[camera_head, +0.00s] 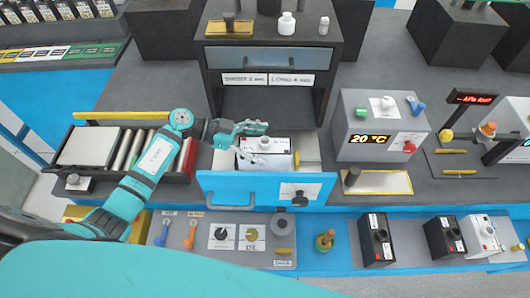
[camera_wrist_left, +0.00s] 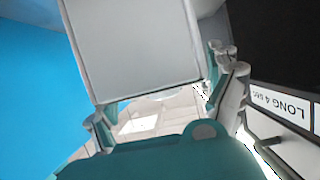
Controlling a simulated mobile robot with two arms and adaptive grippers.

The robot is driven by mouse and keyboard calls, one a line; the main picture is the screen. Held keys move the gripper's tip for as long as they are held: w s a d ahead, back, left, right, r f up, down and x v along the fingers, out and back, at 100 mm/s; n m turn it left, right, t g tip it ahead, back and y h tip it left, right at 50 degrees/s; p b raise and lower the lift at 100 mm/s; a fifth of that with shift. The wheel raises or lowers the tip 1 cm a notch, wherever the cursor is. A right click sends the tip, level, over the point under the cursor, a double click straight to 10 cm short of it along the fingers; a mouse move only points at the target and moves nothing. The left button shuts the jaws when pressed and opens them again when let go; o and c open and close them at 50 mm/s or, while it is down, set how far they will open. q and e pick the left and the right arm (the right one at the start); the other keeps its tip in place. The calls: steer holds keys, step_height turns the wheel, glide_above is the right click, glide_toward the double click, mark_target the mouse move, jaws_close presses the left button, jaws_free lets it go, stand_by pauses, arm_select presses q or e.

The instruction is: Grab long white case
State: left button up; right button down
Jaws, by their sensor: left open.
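A white case (camera_head: 268,161) stands in the open blue-fronted drawer (camera_head: 222,186) below the dark cabinet. My left gripper (camera_head: 265,136) reaches in from the left, just above and at the back of the case. Its jaws are open. In the left wrist view the pale case (camera_wrist_left: 130,45) fills the upper middle, and the fingers of my left gripper (camera_wrist_left: 163,98) lie on either side of it. I cannot tell whether they touch it. The lower part of the case is hidden by the drawer front. My right gripper is not in view.
The dark cabinet (camera_head: 268,62) stands right behind the drawer, with a "LONG 4 SEC" label (camera_head: 292,79). A roller conveyor (camera_head: 92,147) lies to the left. A grey box with a "20 °C" display (camera_head: 371,139) stands to the right. Small controls line the blue front ledge.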

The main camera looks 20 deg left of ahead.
arm_select(q)
steer(key=c, duration=1.8)
